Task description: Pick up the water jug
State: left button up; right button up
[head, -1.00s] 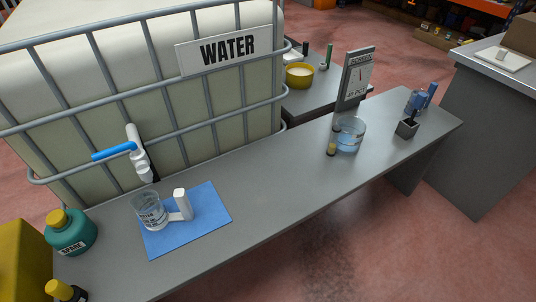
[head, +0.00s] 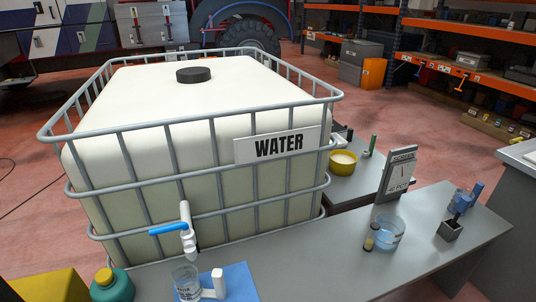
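The water jug (head: 187,284) is a clear container with dark print and a white handle (head: 218,281) on its right side. It stands upright on a blue mat (head: 240,284) on the grey bench, at the bottom of the head view. The white tap (head: 188,240) with a blue lever (head: 169,229) is on the water tank (head: 150,150), above and behind the jug. Neither of my grippers is in view.
A teal spare bottle (head: 112,287) stands left of the jug. A clear bowl (head: 387,235), a scale-like sign (head: 400,175) and a small dark box (head: 449,230) stand farther right. The bench (head: 310,265) between is clear.

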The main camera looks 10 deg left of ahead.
aim_at(186, 278)
jog(key=k+u, duration=0.1)
jog(key=u, duration=0.95)
